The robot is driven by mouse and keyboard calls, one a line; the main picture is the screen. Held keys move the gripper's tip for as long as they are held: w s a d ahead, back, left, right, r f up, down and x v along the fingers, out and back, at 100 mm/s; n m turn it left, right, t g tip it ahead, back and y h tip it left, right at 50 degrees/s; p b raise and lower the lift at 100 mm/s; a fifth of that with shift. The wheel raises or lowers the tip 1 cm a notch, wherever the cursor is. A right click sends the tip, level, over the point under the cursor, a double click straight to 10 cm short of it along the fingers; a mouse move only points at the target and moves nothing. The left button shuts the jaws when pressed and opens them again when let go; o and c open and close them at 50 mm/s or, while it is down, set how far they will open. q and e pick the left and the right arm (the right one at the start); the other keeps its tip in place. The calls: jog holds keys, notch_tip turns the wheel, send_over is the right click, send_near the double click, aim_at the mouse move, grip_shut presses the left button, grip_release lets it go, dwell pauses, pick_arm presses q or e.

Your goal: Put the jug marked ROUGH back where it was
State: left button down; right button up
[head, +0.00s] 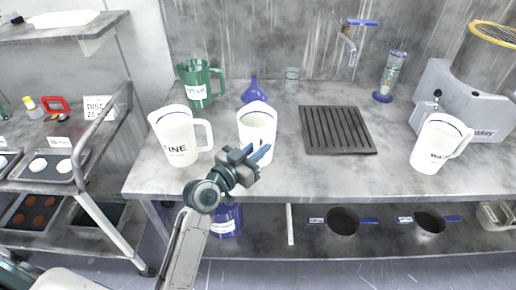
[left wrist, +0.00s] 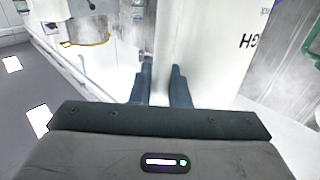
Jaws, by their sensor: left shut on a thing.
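The white jug (head: 257,124) with a blue rim line is at the middle of the bench in the head view. My left gripper (head: 254,157) is at its front and is shut on it. In the left wrist view the white wall of this jug (left wrist: 205,45) fills the middle behind the fingers (left wrist: 162,88). Upside-down letters, seemingly the end of ROUGH, show on it. In the head view its label is not readable. I cannot tell if its base touches the bench. My right gripper is not in view.
A white jug (head: 178,137) ending in INE stands to the left, close by. A green jug (head: 201,84) and a blue funnel (head: 253,92) stand behind. A dark ribbed drain mat (head: 337,130) lies right; another white jug (head: 438,146) stands beyond it. The bench front between them is clear.

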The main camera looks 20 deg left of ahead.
pick_arm(q)
jog(key=shift+f, duration=0.1)
jog(key=c, duration=1.3)
grip_release()
jog(key=shift+s+f, duration=0.1)
